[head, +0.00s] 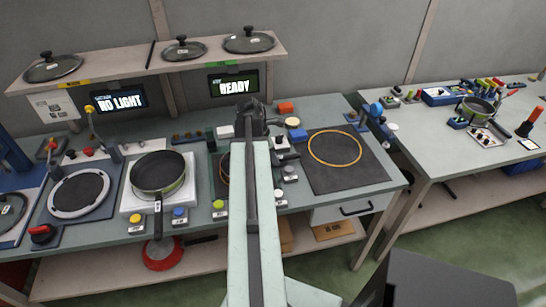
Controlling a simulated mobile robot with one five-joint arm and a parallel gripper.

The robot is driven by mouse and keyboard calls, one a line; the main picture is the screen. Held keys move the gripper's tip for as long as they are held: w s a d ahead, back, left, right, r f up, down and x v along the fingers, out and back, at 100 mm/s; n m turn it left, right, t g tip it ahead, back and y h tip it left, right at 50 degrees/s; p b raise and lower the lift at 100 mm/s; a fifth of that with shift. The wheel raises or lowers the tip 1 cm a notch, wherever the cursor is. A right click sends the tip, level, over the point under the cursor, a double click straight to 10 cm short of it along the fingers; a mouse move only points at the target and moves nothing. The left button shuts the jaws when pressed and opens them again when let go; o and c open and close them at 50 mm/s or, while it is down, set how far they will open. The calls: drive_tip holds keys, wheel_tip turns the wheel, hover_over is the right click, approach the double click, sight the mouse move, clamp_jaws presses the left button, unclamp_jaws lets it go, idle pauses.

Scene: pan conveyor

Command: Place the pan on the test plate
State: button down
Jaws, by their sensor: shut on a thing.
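A dark pan (158,172) with a greenish side sits on a white square plate (132,203) left of my arm. Its black handle points toward me. Right of my arm, a dark square plate (350,178) bears an empty orange ring. At the far left, a dark plate with a grey ring (80,192) is empty. Which of these is the test plate is not clear. My arm reaches up the middle and ends in a dark joint over the bench. My gripper's fingers are hidden behind it, and so is anything between them.
Part of another round outline (222,170) shows behind my arm. Lids lie on the shelf (150,62). Screens read "NO LIGHT" (118,99) and "READY" (234,85). A red pan (163,254) is below the bench. Another pan (478,107) stands on the right table.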

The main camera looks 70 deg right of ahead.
drive_tip(key=shift+f+b, duration=0.35)
drive_tip(key=shift+f, duration=0.1)
drive_tip(key=c, duration=1.1)
unclamp_jaws()
drive_tip(key=p+v, duration=0.7)
drive_tip(key=shift+s+r, duration=0.1)
drive_tip(key=shift+r, duration=0.1)
drive_tip(key=shift+a+r+p, duration=0.15)
drive_tip(key=shift+r+p, duration=0.15)
